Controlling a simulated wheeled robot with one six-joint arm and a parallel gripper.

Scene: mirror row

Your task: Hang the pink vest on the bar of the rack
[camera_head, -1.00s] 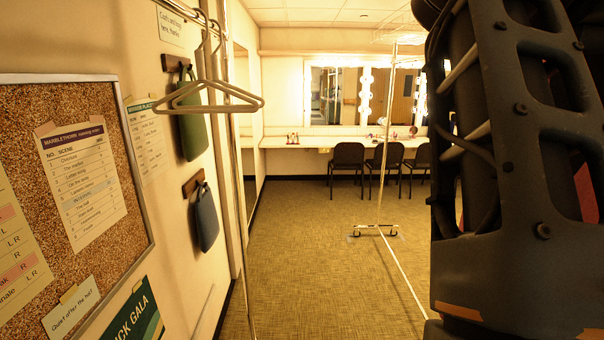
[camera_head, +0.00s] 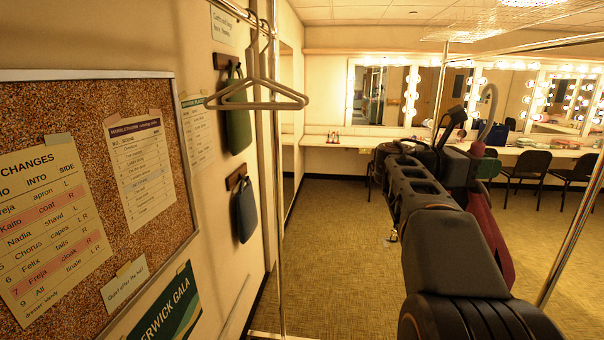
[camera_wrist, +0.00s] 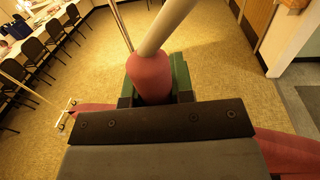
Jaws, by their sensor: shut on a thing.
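A dull red-pink garment, taken as the vest (camera_head: 492,235), hangs from a pale hanger whose hook (camera_head: 489,105) rises above my gripper (camera_head: 478,150) in the head view. In the wrist view my gripper (camera_wrist: 155,88) is shut on the red-covered neck (camera_wrist: 150,75) of the hanger, between green pads; red cloth shows at both sides. My arm hides much of the vest. A chrome rack stands at right, with a near post (camera_head: 573,225), a far post (camera_head: 440,85) and a top bar (camera_head: 530,49). The hook is apart from the bar.
At left, pale empty hangers (camera_head: 262,92) hang on another chrome bar (camera_head: 236,10) beside a wall with a cork board (camera_head: 150,90) and two bags (camera_head: 246,210). Black chairs (camera_head: 528,165) line the mirror counter (camera_head: 340,140) behind. Carpet (camera_head: 330,230) is clear in the middle.

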